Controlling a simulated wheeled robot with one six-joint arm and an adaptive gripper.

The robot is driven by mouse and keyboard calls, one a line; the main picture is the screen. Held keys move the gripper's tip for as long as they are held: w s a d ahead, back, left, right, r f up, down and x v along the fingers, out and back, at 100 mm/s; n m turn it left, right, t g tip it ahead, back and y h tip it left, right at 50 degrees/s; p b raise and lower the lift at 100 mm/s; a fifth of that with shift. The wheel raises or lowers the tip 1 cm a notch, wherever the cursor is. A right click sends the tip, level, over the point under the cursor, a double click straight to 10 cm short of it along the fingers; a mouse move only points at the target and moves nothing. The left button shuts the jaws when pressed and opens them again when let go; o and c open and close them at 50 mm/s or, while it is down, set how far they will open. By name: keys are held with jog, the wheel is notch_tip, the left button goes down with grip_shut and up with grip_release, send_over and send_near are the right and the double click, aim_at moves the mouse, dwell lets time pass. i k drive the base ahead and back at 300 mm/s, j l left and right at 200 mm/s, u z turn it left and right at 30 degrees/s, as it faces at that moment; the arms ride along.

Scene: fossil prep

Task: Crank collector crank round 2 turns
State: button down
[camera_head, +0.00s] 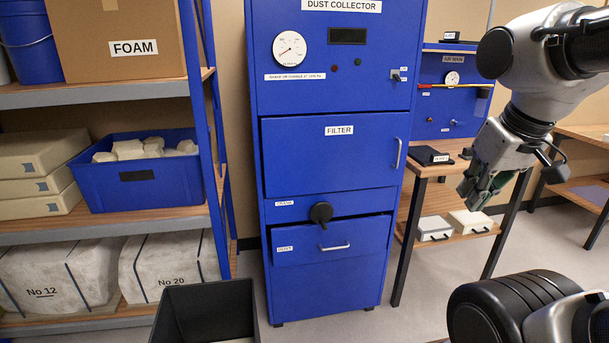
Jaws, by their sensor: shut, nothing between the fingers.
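The blue dust collector cabinet (335,190) stands in the middle of the head view. Its crank (321,213) is a black round piece on the front, right of a small "CRANK" label, between the filter door (335,155) and the dust drawer (350,238). No handle can be clearly made out on it. My gripper (468,198) is shut and empty. It hangs to the right of the cabinet, pointing down and left, well apart from the crank.
The dust drawer's front stands slightly out below the crank. Left is a shelf unit (107,213) with boxes and a blue bin (140,190). A black open bin (205,305) stands on the floor before it. A wooden bench (450,168) is behind my gripper.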

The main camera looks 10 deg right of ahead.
aim_at(321, 212)
jog(key=i+j+z, duration=0.1)
jog(key=j+z, duration=0.15)
jog(key=j, duration=0.35)
jog(key=j+z, duration=0.3)
jog(key=j, duration=0.35)
jog(key=i, duration=0.05)
